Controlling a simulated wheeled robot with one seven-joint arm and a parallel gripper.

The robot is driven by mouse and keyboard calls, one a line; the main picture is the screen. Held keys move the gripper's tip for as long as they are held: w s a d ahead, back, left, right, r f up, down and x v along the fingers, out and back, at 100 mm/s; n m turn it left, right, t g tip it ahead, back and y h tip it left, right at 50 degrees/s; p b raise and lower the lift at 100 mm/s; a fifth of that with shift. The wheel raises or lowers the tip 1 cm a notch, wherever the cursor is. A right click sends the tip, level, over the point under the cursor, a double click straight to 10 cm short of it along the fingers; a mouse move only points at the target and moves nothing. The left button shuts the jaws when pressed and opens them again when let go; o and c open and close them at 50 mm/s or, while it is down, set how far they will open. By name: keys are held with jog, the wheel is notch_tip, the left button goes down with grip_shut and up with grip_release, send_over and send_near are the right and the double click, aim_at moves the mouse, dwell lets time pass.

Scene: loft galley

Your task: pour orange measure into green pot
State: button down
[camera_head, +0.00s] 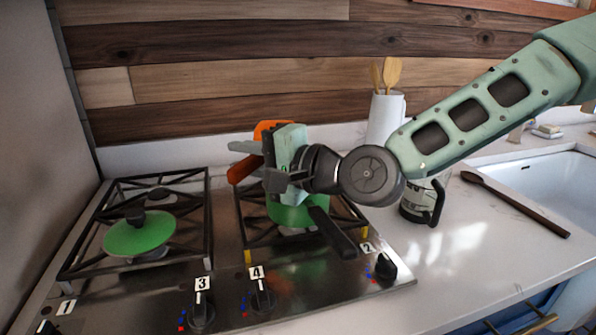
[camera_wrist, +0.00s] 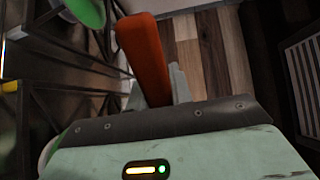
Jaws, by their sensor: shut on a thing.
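My gripper (camera_head: 258,163) is shut on the handle of the orange measure (camera_head: 242,171) and holds it above the right side of the stove. The orange cup part shows behind my gripper, mostly hidden; its contents cannot be seen. In the wrist view the orange handle (camera_wrist: 143,52) stands up between the fingers. The green pot (camera_head: 289,214) sits on the right burner, below and partly behind my gripper, its black handle pointing to the front right. Its inside is hidden. A round green lid (camera_head: 140,236) with a dark knob lies on the left burner.
The stove (camera_head: 225,290) has black grates and front knobs numbered 1 to 4. Right of it stand a dark-handled mug (camera_head: 418,203) and a white holder (camera_head: 385,118) with wooden utensils. A dark wooden spoon (camera_head: 515,205) lies by the sink (camera_head: 560,180). The front right counter is clear.

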jog(key=shift+d+y+b, duration=0.1)
jog(key=shift+y+b, duration=0.3)
jog(key=shift+b, duration=0.2)
jog(key=shift+s+d+r+t+y+b, duration=0.15)
jog(key=shift+r+t+y+b, duration=0.2)
jog(key=shift+r+y+b, duration=0.2)
jog(key=shift+s+d+r+t+y+b, duration=0.1)
jog(key=shift+d+r+t+y+b, duration=0.15)
jog(key=shift+r+y+b, duration=0.3)
jog(key=shift+s+d+r+t+y+b, duration=0.1)
jog(key=shift+r+t+y+b, duration=0.3)
jog(key=shift+r+b, duration=0.3)
dwell(0.9)
jog(key=shift+r, duration=0.1)
jog(key=shift+r, duration=0.3)
jog(key=shift+s+d+r+t+y+b, duration=0.15)
jog(key=shift+r+t+y+b, duration=0.2)
jog(key=shift+r, duration=0.3)
jog(key=shift+w+d+r+t+y+b, duration=0.1)
jog(key=shift+d+r+t+y+b, duration=0.2)
jog(key=shift+r, duration=0.35)
